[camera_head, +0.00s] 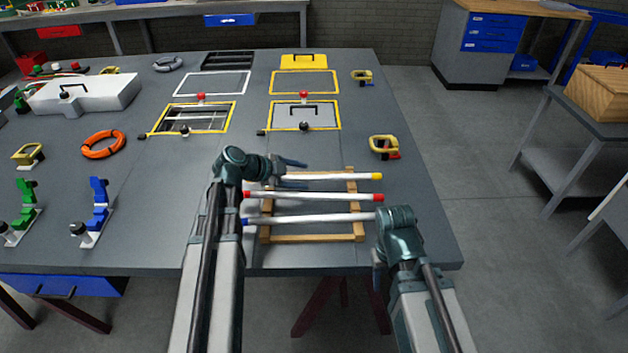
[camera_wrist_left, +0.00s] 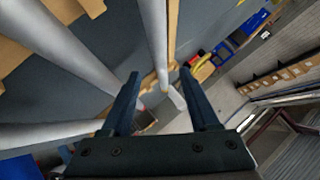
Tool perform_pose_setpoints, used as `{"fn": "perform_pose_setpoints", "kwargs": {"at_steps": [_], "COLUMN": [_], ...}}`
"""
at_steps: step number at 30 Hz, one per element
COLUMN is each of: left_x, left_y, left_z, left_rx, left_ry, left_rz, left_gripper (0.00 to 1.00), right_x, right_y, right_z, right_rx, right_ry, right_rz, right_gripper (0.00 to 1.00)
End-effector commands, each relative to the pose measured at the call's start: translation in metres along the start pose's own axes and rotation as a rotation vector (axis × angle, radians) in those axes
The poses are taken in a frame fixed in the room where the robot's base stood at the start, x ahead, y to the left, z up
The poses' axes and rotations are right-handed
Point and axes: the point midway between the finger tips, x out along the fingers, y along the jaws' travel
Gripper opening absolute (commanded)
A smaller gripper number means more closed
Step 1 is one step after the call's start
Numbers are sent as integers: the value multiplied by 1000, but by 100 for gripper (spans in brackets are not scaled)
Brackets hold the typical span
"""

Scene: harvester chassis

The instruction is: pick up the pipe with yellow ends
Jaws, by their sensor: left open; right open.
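The pipe with yellow ends (camera_head: 335,177) is white and lies at the far side of a wooden rack (camera_head: 312,239). Its right yellow end shows; its left end is hidden by my left gripper. My left gripper (camera_head: 298,174) is open at the pipe's left part, with one finger on each side in the picture. In the left wrist view, a white pipe (camera_wrist_left: 157,35) runs between the open fingers (camera_wrist_left: 163,88); its end colour cannot be told there. My right gripper (camera_head: 379,272) is open and empty near the table's front edge, its fingers mostly hidden.
A red-ended pipe (camera_head: 320,196) and a blue-ended pipe (camera_head: 315,218) lie on the same rack, nearer me. A yellow clamp (camera_head: 383,146) stands beyond the rack. Yellow-framed openings (camera_head: 304,114) lie farther back. The table (camera_head: 425,215) is clear right of the rack.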

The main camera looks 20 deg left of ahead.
Motion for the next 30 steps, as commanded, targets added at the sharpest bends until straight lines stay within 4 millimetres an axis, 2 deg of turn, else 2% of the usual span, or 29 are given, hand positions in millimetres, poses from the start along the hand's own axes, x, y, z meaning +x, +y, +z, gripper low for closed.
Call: {"fn": "perform_pose_setpoints", "kwargs": {"at_steps": [1,6,14,24,30], "left_x": [11,35,38,37,37], "left_y": [1,0,-1,-1,-1], "left_z": [4,4,1,2,2], "left_rx": [1,1,0,0,0], "left_ry": [1,1,0,0,0], "left_rz": [1,1,0,0,1], "left_gripper": [61,61,61,2,0], "right_x": [9,22,22,22,22], "right_y": [-1,-2,-2,-2,-2], "right_z": [0,-1,-1,-1,-1], "right_rx": [0,0,0,0,0], "right_ry": [0,0,0,0,0], "right_rz": [0,0,0,0,0], "right_gripper": [50,50,50,50,50]}}
